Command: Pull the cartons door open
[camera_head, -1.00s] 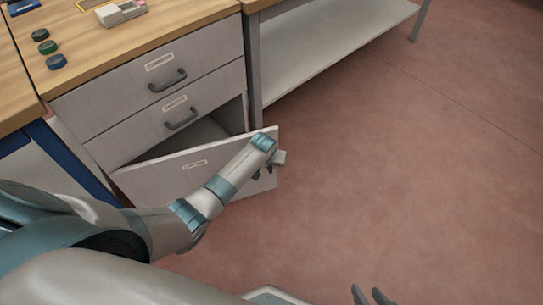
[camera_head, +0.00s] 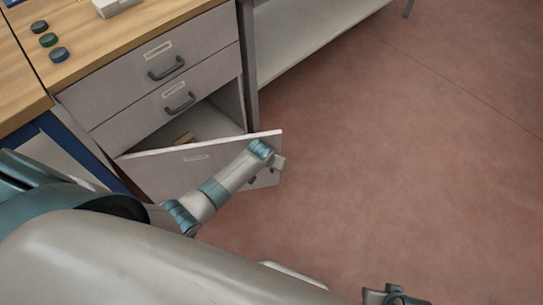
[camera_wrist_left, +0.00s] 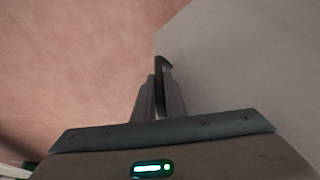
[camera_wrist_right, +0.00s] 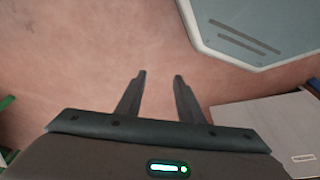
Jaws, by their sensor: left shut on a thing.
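The cartons door (camera_head: 165,175) is a pale grey panel with a label, low in the cabinet under the wooden worktop. It stands partly open, its right end swung out from the cabinet, and its surface fills the right of the left wrist view (camera_wrist_left: 245,75). My left gripper (camera_head: 265,175) is at the door's outer face near that right end. In the left wrist view its fingers (camera_wrist_left: 160,95) are shut on the dark door handle (camera_wrist_left: 163,64). My right gripper (camera_wrist_right: 160,75) is open and empty over the floor, away from the door.
Two closed drawers (camera_head: 150,72) with dark handles sit above the door. A small tan object (camera_head: 184,139) shows inside the compartment. A bench with a lower shelf (camera_head: 305,45) stands right of the cabinet. The reddish floor (camera_head: 400,150) to the right is clear.

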